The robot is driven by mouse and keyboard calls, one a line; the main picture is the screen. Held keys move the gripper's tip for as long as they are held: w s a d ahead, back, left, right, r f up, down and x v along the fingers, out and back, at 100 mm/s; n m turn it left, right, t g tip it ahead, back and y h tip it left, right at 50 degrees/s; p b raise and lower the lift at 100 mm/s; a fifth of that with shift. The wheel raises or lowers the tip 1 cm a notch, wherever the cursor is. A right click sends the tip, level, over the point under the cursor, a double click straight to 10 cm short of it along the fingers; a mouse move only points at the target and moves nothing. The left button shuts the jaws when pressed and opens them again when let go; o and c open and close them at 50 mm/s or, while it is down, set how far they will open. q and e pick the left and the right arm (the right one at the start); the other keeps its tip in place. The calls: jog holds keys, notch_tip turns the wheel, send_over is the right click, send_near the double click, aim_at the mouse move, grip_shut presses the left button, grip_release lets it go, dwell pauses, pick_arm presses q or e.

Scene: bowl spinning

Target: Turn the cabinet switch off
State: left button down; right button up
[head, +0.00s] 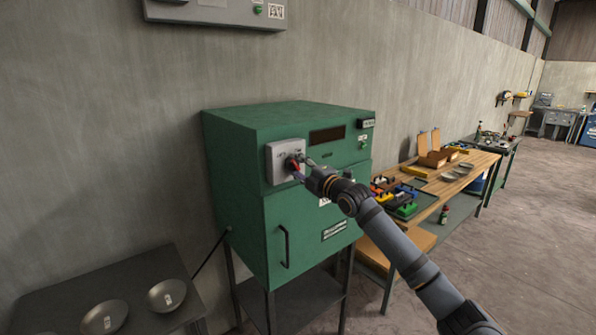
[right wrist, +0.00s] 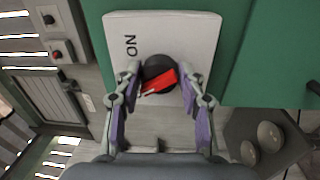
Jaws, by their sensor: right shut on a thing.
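The cabinet (head: 300,205) is a green box on dark legs against the wall. Its switch panel (head: 282,155) is a pale plate on the front, also seen in the right wrist view (right wrist: 190,28). The switch (right wrist: 160,72) is a red handle on a dark round base; it shows partly in the head view (head: 292,166). The word ON stands on the plate, left of the switch in the wrist view. My right gripper (head: 303,167) is at the switch, its two fingers on either side of the red handle (right wrist: 161,88), shut on it. My left gripper is not in view.
A wooden workbench (head: 455,182) with colored bins (head: 395,195) and bowls stands to the right of the cabinet. A dark table (head: 70,295) with several metal bowls is at the lower left. The cabinet door handle (head: 285,246) sits below the switch. Open floor lies at the right.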

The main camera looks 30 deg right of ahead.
jog(key=shift+f+n+b, duration=0.1)
jog(key=shift+n+b, duration=0.35)
jog(key=shift+n, duration=0.85)
jog(key=o, duration=1.2)
jog(key=shift+r, duration=0.2)
